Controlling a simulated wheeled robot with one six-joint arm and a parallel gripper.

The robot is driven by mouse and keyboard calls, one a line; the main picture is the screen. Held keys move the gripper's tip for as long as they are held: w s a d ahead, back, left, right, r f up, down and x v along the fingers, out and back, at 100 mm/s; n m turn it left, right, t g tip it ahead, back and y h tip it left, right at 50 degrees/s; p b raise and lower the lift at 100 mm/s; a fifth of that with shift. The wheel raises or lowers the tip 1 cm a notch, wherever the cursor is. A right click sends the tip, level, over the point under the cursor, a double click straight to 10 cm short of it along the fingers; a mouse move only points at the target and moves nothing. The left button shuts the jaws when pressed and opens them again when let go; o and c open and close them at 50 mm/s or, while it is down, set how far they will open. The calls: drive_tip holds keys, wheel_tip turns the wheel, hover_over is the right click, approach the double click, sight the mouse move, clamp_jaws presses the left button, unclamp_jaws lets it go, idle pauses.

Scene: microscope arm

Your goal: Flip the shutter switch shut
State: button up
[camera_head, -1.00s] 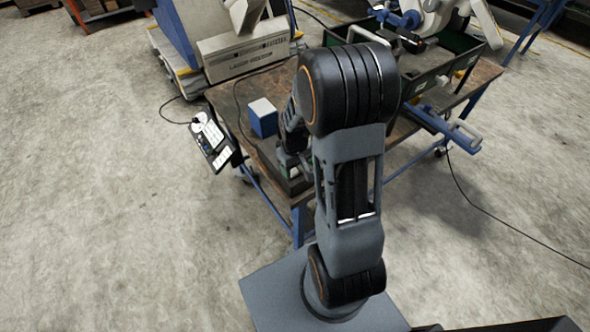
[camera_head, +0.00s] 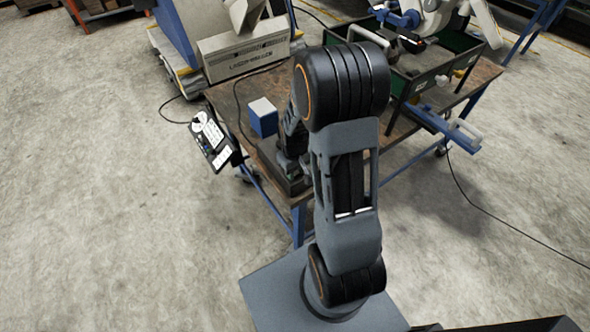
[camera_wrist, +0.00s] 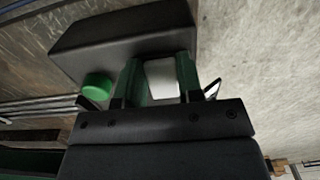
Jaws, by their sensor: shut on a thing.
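A dark control box (camera_wrist: 120,40) with a round green button (camera_wrist: 97,87) fills the upper left of the wrist view. My gripper (camera_wrist: 159,78) has its two green fingers at the box, one on each side of a pale, smooth piece (camera_wrist: 161,78). This piece seems to be the shutter switch, and the gripper is shut on it. The fingers hide its sides, so its exact tilt cannot be told. In the head view the dark box (camera_head: 286,180) sits at the table's near corner, and my arm largely hides it and the gripper.
A blue box with a white top (camera_head: 263,121) stands on the worktable (camera_head: 401,128) just behind. A keypad panel (camera_head: 212,140) hangs at the table's left edge. A dark green crate (camera_head: 440,66) is at the right. Open floor lies left and right.

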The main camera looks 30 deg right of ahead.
drive_tip(key=shift+c, duration=0.9)
drive_tip(key=shift+w+r+g+p, duration=0.15)
drive_tip(key=shift+r+g+p, duration=0.15)
drive_tip(key=shift+g+p, duration=0.5)
drive_tip(key=g, duration=0.1)
drive_tip(key=g+p, duration=0.1)
drive_tip(key=g, duration=0.1)
drive_tip(key=shift+w+h, duration=0.3)
drive_tip(key=o, duration=0.9)
drive_tip(key=shift+o, duration=0.2)
drive_tip(key=b+v, duration=0.1)
drive_tip(key=v, duration=1.3)
drive_tip(key=shift+b, duration=0.35)
drive_tip(key=shift+f, duration=0.1)
